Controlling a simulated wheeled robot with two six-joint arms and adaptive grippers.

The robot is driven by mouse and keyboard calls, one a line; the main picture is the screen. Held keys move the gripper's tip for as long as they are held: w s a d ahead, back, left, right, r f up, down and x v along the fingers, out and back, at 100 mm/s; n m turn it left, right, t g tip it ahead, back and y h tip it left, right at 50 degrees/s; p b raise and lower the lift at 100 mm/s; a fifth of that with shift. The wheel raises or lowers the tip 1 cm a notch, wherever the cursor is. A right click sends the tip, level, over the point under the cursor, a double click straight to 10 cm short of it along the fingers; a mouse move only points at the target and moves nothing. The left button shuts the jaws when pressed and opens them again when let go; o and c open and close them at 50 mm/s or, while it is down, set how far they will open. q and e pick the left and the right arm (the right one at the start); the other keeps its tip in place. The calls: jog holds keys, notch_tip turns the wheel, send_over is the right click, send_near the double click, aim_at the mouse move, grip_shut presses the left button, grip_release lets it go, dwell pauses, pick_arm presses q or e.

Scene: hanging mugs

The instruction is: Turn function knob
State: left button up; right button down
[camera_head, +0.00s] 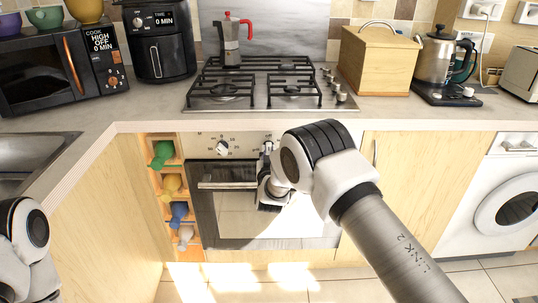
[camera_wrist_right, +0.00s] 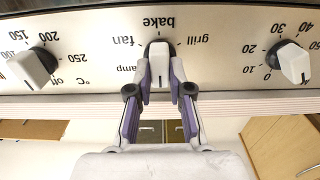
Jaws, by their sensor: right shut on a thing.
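The function knob (camera_wrist_right: 159,62) is in the middle of the oven's control panel in the right wrist view, where the picture is upside down. It is white on a dark base, with labels such as bake, grill and fan around it. The knob lies in line with the bake label. My right gripper (camera_wrist_right: 160,76) is shut on the knob, one finger on each side. In the head view, my right gripper (camera_head: 268,149) is at the oven panel, and my wrist hides much of that area. My left arm shows at the lower left, but its gripper is out of view.
A timer knob (camera_wrist_right: 294,62) and a temperature knob (camera_wrist_right: 33,66) flank the function knob. The oven door (camera_head: 222,200) is closed below the panel. The cooktop (camera_head: 200,99) with a moka pot (camera_head: 230,45) is above. A bottle rack (camera_head: 165,180) stands left of the oven.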

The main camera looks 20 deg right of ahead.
jog(key=c, duration=1.1)
grip_release()
jog(key=shift+o, duration=0.2)
jog(key=v, duration=1.2)
